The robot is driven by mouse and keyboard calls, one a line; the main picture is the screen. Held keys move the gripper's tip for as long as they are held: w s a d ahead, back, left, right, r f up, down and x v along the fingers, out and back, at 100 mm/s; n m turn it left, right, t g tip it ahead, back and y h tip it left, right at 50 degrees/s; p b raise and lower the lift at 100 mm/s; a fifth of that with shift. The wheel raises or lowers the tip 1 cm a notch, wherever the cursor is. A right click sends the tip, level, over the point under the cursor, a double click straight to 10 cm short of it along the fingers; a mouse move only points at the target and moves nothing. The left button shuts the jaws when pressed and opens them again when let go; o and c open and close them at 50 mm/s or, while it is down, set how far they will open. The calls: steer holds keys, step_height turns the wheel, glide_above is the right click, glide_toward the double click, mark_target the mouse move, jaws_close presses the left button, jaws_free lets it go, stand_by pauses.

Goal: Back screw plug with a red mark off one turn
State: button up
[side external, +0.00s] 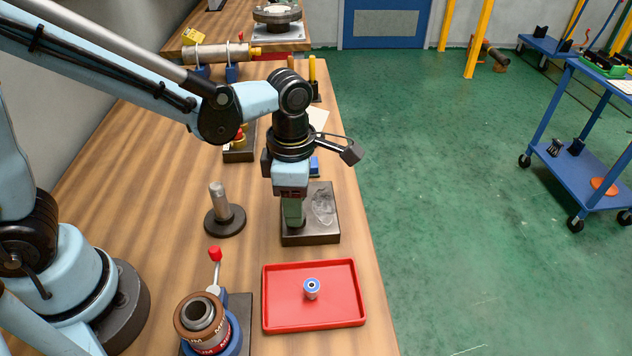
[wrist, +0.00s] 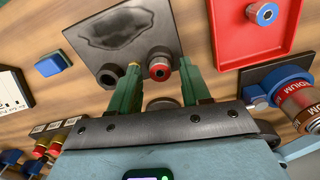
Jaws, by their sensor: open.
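A dark round plug with a red ring on its face (wrist: 159,71) stands on a dark plate (wrist: 88,42) in the wrist view. My gripper (wrist: 158,70) is open, with one green finger on each side of the plug. Whether either finger touches it I cannot tell. A second dark round boss (wrist: 107,77) stands on the plate beside the left finger, with a brass-coloured piece partly hidden by that finger. In the side view my gripper (side external: 293,222) points down over the same plate (side external: 312,237) and hides the plug.
A red tray (side external: 268,318) holds a blue-rimmed cylinder (side external: 311,289). A post on a round base (side external: 222,217) is left of the plate. A small blue block (wrist: 52,64) lies beyond it.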

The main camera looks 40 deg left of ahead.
steer(key=m, duration=0.4)
steer(key=shift+m, duration=0.4)
steer(key=m, duration=0.3)
steer(key=shift+m, duration=0.3)
steer(key=m, duration=2)
steer(key=shift+c, duration=0.3)
